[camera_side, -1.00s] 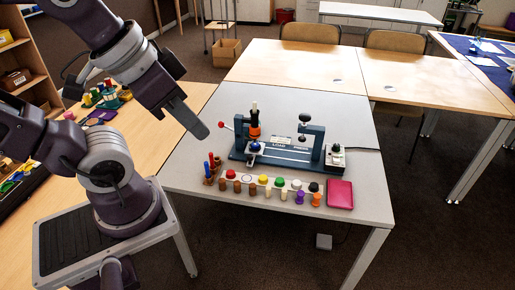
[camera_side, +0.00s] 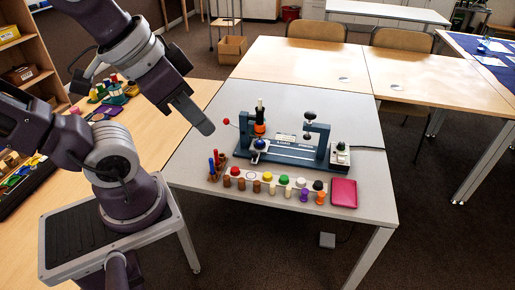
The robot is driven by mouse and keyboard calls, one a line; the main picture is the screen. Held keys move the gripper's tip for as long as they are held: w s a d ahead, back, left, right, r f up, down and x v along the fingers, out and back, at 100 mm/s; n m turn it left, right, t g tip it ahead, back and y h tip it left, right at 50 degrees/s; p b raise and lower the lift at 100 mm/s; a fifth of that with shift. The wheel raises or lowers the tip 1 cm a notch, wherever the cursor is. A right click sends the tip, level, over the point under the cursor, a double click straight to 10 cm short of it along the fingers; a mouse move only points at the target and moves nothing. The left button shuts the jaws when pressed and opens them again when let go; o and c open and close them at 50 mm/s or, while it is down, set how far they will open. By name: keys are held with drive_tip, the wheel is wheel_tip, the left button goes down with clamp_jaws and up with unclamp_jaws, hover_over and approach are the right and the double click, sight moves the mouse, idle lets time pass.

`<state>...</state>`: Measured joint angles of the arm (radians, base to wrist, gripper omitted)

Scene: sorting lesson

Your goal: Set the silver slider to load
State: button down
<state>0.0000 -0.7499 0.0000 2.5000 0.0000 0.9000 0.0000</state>
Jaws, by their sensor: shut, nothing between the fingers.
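A dark teal bench device (camera_side: 295,155) stands on the grey table. A small silver piece (camera_side: 256,157) sits at its left end below a blue ball (camera_side: 261,144); it looks like the slider, but I cannot tell its exact position. A pale label plate (camera_side: 286,139) is behind the base, its lettering too small to read now. My gripper (camera_side: 207,129) is shut and empty. It hangs in the air to the left of the device, pointing down and right, apart from everything.
A red-knobbed lever (camera_side: 227,121) sticks out on the device's left. A row of coloured pegs (camera_side: 268,178) and a pink tray (camera_side: 344,192) lie in front. A black-topped box (camera_side: 340,154) stands at the right.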

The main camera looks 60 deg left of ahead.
drive_tip(key=c, duration=2.1)
unclamp_jaws()
drive_tip(key=o, duration=0.8)
drive_tip(key=shift+g, duration=0.3)
drive_tip(key=w, duration=0.1)
drive_tip(key=w+a, duration=0.1)
drive_tip(key=w, duration=0.2)
drive_tip(key=shift+w+a+r, duration=0.1)
drive_tip(key=shift+a+r, duration=0.05)
drive_tip(key=shift+r, duration=0.1)
drive_tip(key=shift+c, duration=0.2)
drive_tip(key=shift+o, duration=0.4)
drive_tip(key=w+a+f+g, duration=0.1)
drive_tip(key=w+a, duration=0.4)
drive_tip(key=w, duration=0.5)
drive_tip(key=shift+f+g+y, duration=0.4)
drive_tip(key=shift+f, duration=0.35)
drive_tip(key=g, duration=0.3)
hover_over(254, 153)
drive_tip(key=d, duration=0.1)
wheel_tip(254, 153, down, 24)
drive_tip(key=shift+h, duration=0.4)
drive_tip(key=f, duration=0.6)
drive_tip(key=a+f, duration=0.1)
drive_tip(key=f, duration=0.3)
drive_tip(key=shift+f, duration=0.1)
clamp_jaws()
